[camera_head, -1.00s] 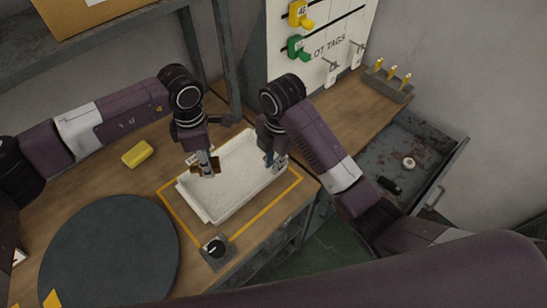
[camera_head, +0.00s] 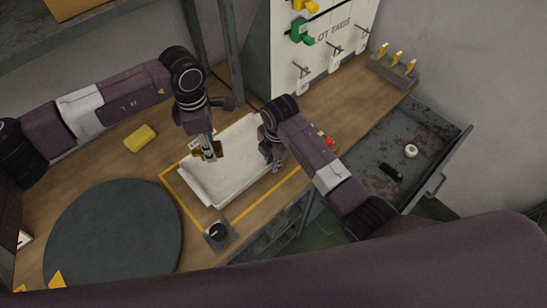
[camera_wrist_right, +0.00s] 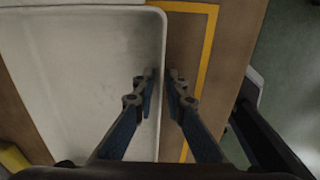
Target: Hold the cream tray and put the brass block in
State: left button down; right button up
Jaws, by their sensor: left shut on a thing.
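The cream tray (camera_head: 239,152) lies on the wooden bench inside a yellow outline. My left gripper (camera_head: 209,156) is shut on the brass block (camera_head: 220,149), holding it above the tray's left part; the fingers hide some of the block. My right gripper (camera_head: 275,160) is low at the tray's right side. In the right wrist view the fingers (camera_wrist_right: 162,80) are apart, one on each side of the tray's rim (camera_wrist_right: 163,45). Contact with the rim cannot be made out.
A yellow block (camera_head: 140,138) and a dark round disc (camera_head: 112,235) lie left on the bench. An open drawer (camera_head: 405,160) is at the right; a tag board (camera_head: 325,45) stands behind.

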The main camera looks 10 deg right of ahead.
aim_at(216, 176)
grip_shut()
dwell(0.3)
pick_arm(q)
jog(key=f+n, duration=0.1)
jog(key=n, duration=0.1)
jog(key=a+f+n, duration=0.1)
jog(key=n, duration=0.2)
jog(key=shift+f, duration=0.2)
jog(key=shift+s+f+n, duration=0.1)
jog(key=shift+f+n, duration=0.3)
notch_tip(216, 176, down, 10)
jog(key=shift+r, duration=0.25)
